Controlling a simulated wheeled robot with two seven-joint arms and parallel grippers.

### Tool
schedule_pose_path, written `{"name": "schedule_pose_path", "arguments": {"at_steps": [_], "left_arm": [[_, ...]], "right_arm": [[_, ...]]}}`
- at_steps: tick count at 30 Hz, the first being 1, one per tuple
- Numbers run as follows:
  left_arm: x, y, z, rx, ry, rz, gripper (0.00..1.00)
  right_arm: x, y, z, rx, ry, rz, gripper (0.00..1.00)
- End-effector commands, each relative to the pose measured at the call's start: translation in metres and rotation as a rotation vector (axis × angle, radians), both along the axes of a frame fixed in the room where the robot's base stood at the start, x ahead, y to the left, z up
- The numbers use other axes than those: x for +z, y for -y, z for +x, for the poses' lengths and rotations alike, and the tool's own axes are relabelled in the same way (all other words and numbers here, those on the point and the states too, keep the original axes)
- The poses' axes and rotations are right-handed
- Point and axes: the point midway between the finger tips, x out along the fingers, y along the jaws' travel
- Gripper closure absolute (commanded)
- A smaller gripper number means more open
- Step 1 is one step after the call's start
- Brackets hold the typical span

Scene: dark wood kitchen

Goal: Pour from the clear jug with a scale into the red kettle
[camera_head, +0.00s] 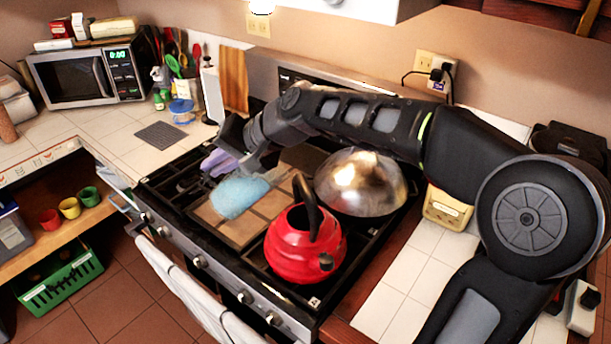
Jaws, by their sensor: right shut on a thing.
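The red kettle (305,245) stands upright on the front right of the stove, its black handle arching over it and its spout toward the front right. My right arm reaches in from the right, above the metal dome. My right gripper (245,155) is over the left part of the stove, behind and left of the kettle, and apart from it. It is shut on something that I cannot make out. I cannot clearly pick out the clear jug with a scale. My left gripper is not in view.
A shiny metal dome (360,183) sits behind the kettle. A microwave (88,75) and utensils stand at the back left.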

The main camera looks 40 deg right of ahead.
Motion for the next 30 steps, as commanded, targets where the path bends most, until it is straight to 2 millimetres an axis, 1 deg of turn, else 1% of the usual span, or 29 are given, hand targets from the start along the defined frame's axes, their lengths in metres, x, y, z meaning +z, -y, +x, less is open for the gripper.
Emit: {"name": "schedule_pose_path", "arguments": {"at_steps": [1,3,20,30], "left_arm": [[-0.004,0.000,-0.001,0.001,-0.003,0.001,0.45],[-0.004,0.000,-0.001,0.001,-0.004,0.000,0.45],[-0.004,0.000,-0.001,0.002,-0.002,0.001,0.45],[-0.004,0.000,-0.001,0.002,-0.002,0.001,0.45]], "right_arm": [[-0.010,-0.004,0.002,0.002,-0.020,-0.044,1.00],[-0.016,-0.005,0.003,-0.001,-0.036,-0.077,1.00],[-0.015,-0.005,0.003,-0.002,-0.036,-0.076,1.00],[-0.026,-0.010,0.006,0.000,-0.068,-0.143,1.00]]}}
